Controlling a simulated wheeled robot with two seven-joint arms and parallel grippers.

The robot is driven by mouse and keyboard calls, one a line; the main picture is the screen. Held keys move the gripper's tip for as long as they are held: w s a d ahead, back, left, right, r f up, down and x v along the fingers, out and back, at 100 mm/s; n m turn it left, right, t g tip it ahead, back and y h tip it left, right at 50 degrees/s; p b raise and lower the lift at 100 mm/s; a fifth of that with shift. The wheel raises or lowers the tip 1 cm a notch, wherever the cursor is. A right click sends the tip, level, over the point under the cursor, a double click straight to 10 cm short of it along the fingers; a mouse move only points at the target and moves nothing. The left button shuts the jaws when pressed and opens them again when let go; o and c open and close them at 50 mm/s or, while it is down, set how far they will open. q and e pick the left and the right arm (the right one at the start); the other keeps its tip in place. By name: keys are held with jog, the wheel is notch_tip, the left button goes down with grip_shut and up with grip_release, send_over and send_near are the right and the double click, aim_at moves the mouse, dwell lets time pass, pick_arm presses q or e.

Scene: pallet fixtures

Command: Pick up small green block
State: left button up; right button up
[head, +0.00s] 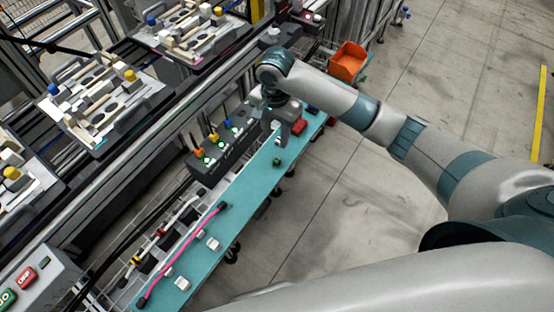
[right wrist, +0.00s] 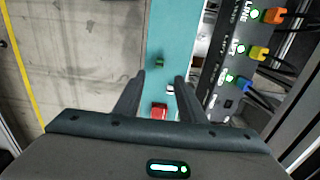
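The small green block (head: 277,161) lies on the teal shelf (head: 252,180), in the open stretch in front of my right gripper in the head view. My right gripper (head: 283,136) is above the shelf, pointing down, apart from the block. In the right wrist view the green block (right wrist: 160,62) shows beyond the fingertips, roughly in line with the gap between them. The right gripper (right wrist: 160,82) is open, with nothing between its fingers. My left gripper is not in view.
A red block (right wrist: 159,111) and a small white block (right wrist: 170,89) lie near the gripper. A dark panel (head: 225,145) with coloured plugs and green lights borders the shelf. A pink cable (head: 184,252) and white pieces lie further along. An orange bin (head: 348,60) stands at the far end.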

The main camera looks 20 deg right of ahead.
send_over(277, 159)
jog(key=f, duration=0.5)
jog(key=f+p, duration=0.1)
jog(key=f, duration=0.1)
jog(key=shift+s+a+f, duration=0.25)
jog(key=shift+a+f, duration=0.05)
jog(key=shift+f, duration=0.1)
jog(key=shift+d+f, duration=0.15)
jog(key=shift+f, duration=0.4)
jog(key=shift+w+d+f+p, duration=0.1)
jog(key=shift+f+p, duration=0.2)
jog(key=shift+f, duration=0.75)
jog(key=shift+w+d+f+p, duration=0.1)
jog(key=shift+f+p, duration=0.2)
jog(key=shift+f, duration=0.7)
grip_shut()
